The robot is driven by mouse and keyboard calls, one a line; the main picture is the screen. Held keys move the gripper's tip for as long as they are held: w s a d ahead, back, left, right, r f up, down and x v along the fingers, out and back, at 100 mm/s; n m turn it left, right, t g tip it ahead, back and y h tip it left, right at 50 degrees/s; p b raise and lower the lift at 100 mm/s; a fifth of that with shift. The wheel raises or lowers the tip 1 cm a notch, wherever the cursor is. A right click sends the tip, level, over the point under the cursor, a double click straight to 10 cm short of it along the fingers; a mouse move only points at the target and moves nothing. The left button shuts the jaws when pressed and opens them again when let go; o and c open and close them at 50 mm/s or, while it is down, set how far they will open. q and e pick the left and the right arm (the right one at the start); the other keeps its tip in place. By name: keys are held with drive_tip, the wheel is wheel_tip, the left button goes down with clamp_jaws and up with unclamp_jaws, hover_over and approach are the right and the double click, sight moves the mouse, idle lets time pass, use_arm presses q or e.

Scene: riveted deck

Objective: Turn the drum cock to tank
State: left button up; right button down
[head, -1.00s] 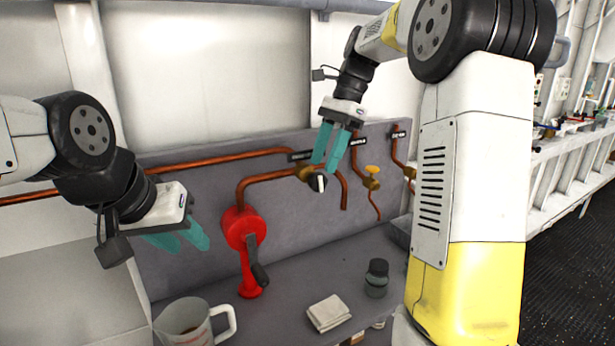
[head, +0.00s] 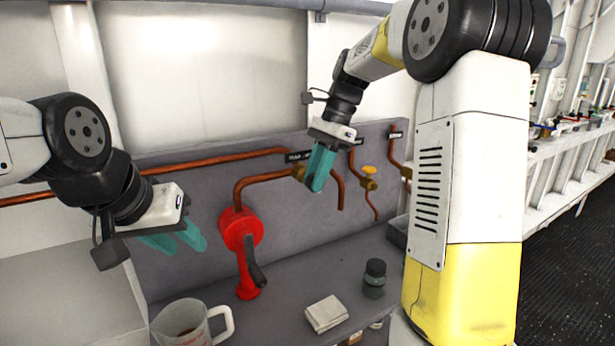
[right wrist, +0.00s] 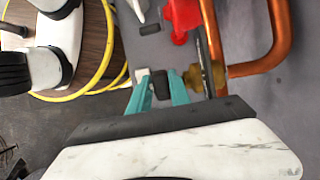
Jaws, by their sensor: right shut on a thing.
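The drum cock is a brass valve (head: 299,173) on the copper pipe at the back panel; its brass body also shows in the right wrist view (right wrist: 200,78). Its black handle (right wrist: 161,84) has a pale end and sits between the teal fingers of my right gripper (right wrist: 158,90). In the head view my right gripper (head: 317,178) is shut on that handle and hides it, so I cannot tell which way it points. The small label above the cock is too small to read. My left gripper (head: 178,243) is open and empty, to the left of the red hand pump.
The red pump (head: 243,240) with its dark crank stands below the pipe. Another brass valve with a yellow handle (head: 369,172) is to the right of the cock.

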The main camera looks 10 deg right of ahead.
drive_tip(key=shift+d+y, duration=0.1)
drive_tip(key=shift+y, duration=0.6)
drive_tip(key=c, duration=1.2)
unclamp_jaws()
drive_tip(key=v, duration=0.8)
drive_tip(key=shift+w, duration=0.2)
